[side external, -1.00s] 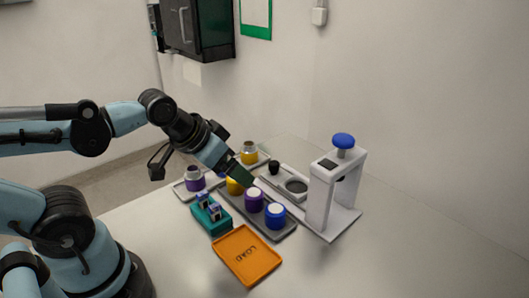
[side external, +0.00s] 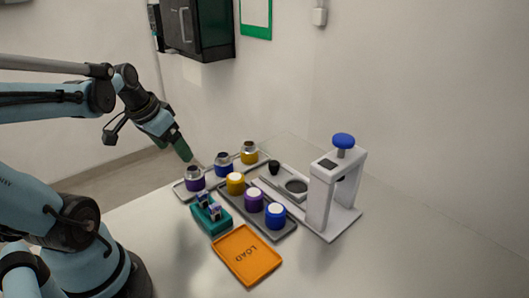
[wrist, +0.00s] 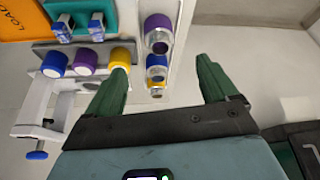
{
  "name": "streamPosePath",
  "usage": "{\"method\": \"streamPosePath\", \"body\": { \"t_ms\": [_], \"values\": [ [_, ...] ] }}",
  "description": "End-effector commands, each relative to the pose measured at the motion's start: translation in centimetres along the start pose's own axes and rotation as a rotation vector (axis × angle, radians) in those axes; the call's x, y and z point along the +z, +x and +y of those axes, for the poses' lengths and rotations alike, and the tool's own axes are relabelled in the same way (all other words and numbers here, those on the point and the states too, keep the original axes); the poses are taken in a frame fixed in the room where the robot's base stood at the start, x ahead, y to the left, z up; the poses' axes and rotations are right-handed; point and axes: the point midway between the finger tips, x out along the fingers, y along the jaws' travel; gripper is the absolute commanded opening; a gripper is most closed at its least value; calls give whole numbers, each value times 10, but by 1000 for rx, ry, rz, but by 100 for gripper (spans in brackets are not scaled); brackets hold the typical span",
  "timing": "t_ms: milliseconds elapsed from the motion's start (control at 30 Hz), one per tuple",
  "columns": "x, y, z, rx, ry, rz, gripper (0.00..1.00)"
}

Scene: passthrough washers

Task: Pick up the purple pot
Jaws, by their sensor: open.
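A purple pot with a grey metallic neck (side external: 195,180) stands upright at the near left end of the rear pale tray. It also shows in the wrist view (wrist: 158,24), near the top centre. A second purple pot with a white top (side external: 254,201) stands in the middle of the front grey tray, and shows in the wrist view (wrist: 85,61) at left. My gripper (side external: 184,155) is in the air above the rear tray's left part, apart from the pots. In the wrist view its green fingers (wrist: 160,72) are spread, with nothing held.
Blue (side external: 223,166) and yellow (side external: 249,154) necked pots share the rear tray (side external: 182,190). White-topped yellow (side external: 235,184) and blue (side external: 275,216) pots flank the second purple one. A teal holder (side external: 212,222), orange LOAD tray (side external: 247,257) and white press (side external: 322,195) stand nearby.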

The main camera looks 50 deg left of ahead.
Motion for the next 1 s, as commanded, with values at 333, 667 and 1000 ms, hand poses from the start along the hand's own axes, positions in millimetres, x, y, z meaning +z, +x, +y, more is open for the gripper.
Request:
{"method": "streamPosePath", "body": {
  "t_ms": [333, 667, 1000],
  "values": [
    [1, 24, -3, 2, -3, -3, 86],
    [0, 56, -3, 1, -3, -3, 86],
    [1, 70, -2, 0, -4, -3, 86]
  ]
}}
